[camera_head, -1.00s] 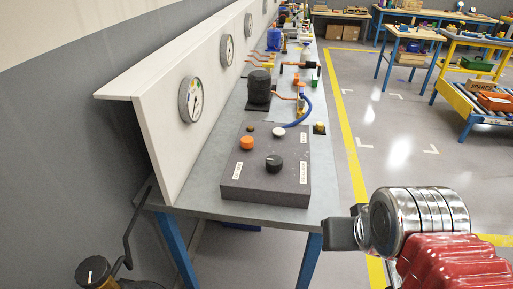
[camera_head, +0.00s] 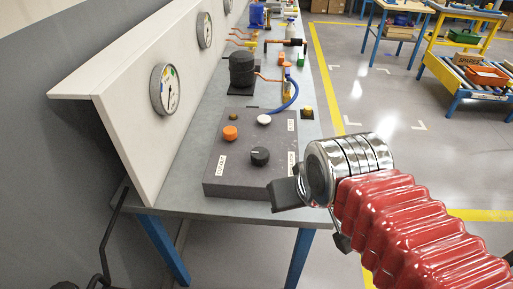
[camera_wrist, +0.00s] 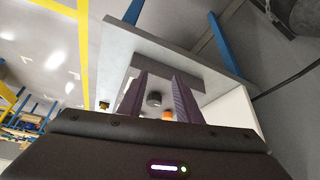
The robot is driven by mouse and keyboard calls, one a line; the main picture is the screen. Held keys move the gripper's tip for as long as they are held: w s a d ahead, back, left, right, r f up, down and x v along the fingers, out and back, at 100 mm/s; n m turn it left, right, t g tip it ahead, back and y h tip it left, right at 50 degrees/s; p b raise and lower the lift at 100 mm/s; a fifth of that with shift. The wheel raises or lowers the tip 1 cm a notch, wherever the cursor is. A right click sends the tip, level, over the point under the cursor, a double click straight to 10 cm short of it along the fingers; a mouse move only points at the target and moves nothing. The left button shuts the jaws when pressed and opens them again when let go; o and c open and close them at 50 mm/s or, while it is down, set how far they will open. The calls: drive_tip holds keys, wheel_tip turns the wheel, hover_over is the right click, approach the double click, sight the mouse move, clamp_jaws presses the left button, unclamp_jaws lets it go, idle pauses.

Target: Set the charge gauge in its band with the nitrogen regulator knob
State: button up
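A grey control box (camera_head: 228,180) sits on the bench's near end. A black knob (camera_head: 260,156) with a pale pointer line is near its right front; an orange knob (camera_head: 230,132) and a white knob (camera_head: 264,120) are behind it. Their labels are too small to read surely. A round white gauge (camera_head: 165,90) with coloured marks is on the sloping panel; its needle reading is unclear. My gripper (camera_head: 285,193) is beside the box's right front corner, apart from the black knob. In the wrist view my gripper (camera_wrist: 160,76) has its two fingers apart, with the black knob (camera_wrist: 154,99) showing between them.
A black cylinder (camera_head: 242,68) and a blue hose (camera_head: 288,98) stand behind the box. The panel (camera_head: 120,100) bounds the bench on the left. Open floor with a yellow line (camera_head: 325,80) is on the right.

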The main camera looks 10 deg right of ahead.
drive_tip(key=shift+o, duration=0.2)
drive_tip(key=o, duration=0.3)
drive_tip(key=shift+w+r, duration=0.2)
drive_tip(key=shift+o, duration=0.8)
drive_tip(key=shift+w+a+r+n, duration=0.2)
drive_tip(key=shift+w+n, duration=0.05)
drive_tip(key=shift+n, duration=0.15)
drive_tip(key=o, duration=0.3)
drive_tip(key=w+r+n+g, duration=0.1)
drive_tip(key=w+n, duration=0.2)
drive_tip(key=w+r+n+g, duration=0.1)
drive_tip(key=w+r+n, duration=0.1)
drive_tip(key=w+n, duration=0.1)
drive_tip(key=w+r+n, duration=0.2)
drive_tip(key=w+n, duration=0.1)
drive_tip(key=w, duration=0.2)
drive_tip(key=shift+w+r+n+g, duration=0.1)
drive_tip(key=shift+n+g, duration=0.3)
drive_tip(key=w+n+g, duration=0.1)
drive_tip(key=w+n, duration=0.2)
drive_tip(key=w, duration=0.1)
drive_tip(key=w+f+n+g, duration=0.1)
drive_tip(key=w+n, duration=0.3)
drive_tip(key=w, duration=0.1)
drive_tip(key=w+f+n, duration=0.1)
drive_tip(key=w+n, duration=0.3)
drive_tip(key=shift+w+a+g, duration=0.25)
drive_tip(key=shift+w+g, duration=0.15)
drive_tip(key=shift+f, duration=0.1)
